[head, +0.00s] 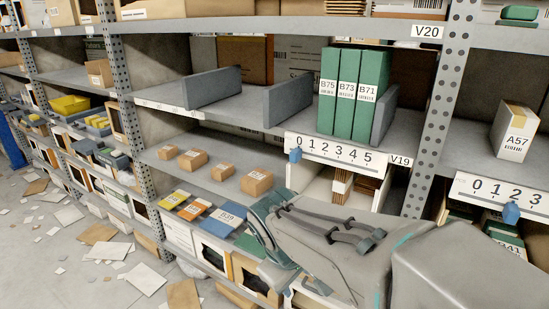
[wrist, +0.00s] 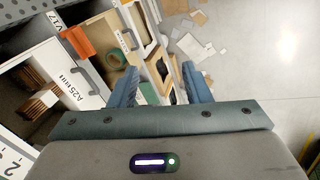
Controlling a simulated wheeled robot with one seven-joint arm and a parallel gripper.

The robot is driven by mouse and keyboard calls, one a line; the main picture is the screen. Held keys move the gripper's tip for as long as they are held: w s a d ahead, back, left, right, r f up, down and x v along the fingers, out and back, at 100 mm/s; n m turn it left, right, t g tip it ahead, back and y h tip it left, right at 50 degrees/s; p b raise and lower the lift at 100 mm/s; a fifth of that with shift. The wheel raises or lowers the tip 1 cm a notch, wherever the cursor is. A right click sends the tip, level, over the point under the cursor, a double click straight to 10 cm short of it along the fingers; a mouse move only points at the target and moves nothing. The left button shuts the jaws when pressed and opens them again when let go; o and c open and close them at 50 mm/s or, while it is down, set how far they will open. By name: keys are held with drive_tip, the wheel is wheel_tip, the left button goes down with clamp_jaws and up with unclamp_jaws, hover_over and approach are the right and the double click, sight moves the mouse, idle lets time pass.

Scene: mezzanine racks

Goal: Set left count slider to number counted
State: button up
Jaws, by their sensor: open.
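The left slider's number plate (head: 335,158) reads 0 to 5 on the shelf edge beside the V19 label. Its blue knob (head: 295,155) sits at 0. Above it, three green binders (head: 347,95) marked B75, B73 and B71 stand upright between grey dividers. Another plate at the right (head: 505,196) has a blue knob (head: 511,212) near 2. My gripper (wrist: 160,85) is open and empty in the wrist view, over boxes and floor, apart from both knobs. In the head view my arm covers the lower middle; the fingertips cannot be made out there.
Small cartons (head: 256,182) and coloured boxes (head: 228,217) lie on the shelves left of my arm. A white A25 box (wrist: 65,82) and an orange object (wrist: 77,41) are left of my fingers. A perforated rack post (head: 437,110) stands between the bays. Papers litter the floor (head: 60,265).

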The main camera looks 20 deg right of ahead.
drive_tip(key=w+d+n+h+b, duration=0.2)
drive_tip(key=w+d+n+h, duration=0.2)
drive_tip(key=n, duration=0.1)
drive_tip(key=n+t+h+b, duration=0.5)
drive_tip(key=n+t+h, duration=0.3)
drive_tip(key=n, duration=0.8)
approach(292, 156)
drive_tip(key=shift+t+y, duration=0.3)
drive_tip(key=shift+t, duration=0.1)
drive_tip(key=x, duration=0.9)
drive_tip(key=shift+d+r, duration=0.15)
drive_tip(key=shift+d, duration=0.3)
drive_tip(key=shift+s, duration=0.1)
clamp_jaws()
